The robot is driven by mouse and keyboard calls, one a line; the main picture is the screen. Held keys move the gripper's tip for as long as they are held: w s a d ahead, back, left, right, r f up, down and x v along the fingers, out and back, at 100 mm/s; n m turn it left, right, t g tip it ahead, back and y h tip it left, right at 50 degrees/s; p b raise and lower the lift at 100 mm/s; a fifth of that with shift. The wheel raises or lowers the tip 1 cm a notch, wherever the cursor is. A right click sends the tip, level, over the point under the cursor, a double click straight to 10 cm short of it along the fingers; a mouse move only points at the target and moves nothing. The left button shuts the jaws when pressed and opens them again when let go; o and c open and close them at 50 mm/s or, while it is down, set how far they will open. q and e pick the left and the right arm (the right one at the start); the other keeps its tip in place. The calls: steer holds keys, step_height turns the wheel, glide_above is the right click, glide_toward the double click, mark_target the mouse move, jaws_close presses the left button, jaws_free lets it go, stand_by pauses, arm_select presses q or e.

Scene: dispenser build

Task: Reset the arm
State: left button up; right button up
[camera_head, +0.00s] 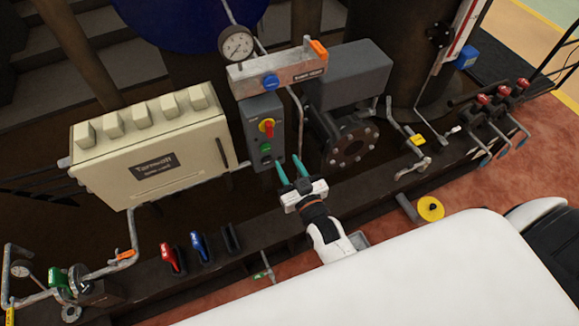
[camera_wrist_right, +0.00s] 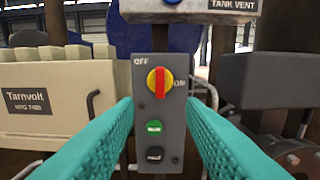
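My right gripper (camera_head: 289,172) is open and empty, with its two teal fingers pointing at the grey switch box (camera_head: 262,112). In the right wrist view its fingers (camera_wrist_right: 160,140) stand apart on either side of the box, and I see nothing between them but the box behind. The box carries a red and yellow rotary switch (camera_wrist_right: 160,83) marked OFF and ON, a green button (camera_wrist_right: 154,127) and a black button (camera_wrist_right: 154,155). The red bar of the switch stands upright. I cannot tell whether the fingertips touch the box. My left gripper is not in view.
A beige Tarnvolt cabinet (camera_head: 152,150) stands left of the box. A grey flanged pump (camera_head: 350,140) is on the right. A Tank Vent bar (camera_head: 285,72) and a gauge (camera_head: 236,44) sit above. Red and blue handles (camera_head: 200,247) line the dark front rail.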

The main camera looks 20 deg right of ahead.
stand_by(0.4)
steer(key=s+f+n+g+y, duration=0.1)
steer(key=s+f+g, duration=0.45)
steer(key=f, duration=0.75)
steer(key=s+f+g, duration=0.3)
steer(key=s+f, duration=0.5)
steer(key=f, duration=0.6)
steer(key=s+d+f+g, duration=0.2)
steer(key=s+f, duration=0.2)
steer(key=s, duration=0.4)
steer(key=s+d+f+g+h, duration=0.1)
steer(key=s+d+f+g, duration=0.1)
steer(key=s+f, duration=0.3)
steer(key=s+d+f+n+g, duration=0.1)
steer(key=s+f+g, duration=0.3)
steer(key=s, duration=0.8)
steer(key=shift+s+d+f+h, duration=0.15)
steer(key=shift+s+d+h, duration=0.15)
steer(key=shift+d, duration=0.25)
steer(key=shift+g, duration=0.25)
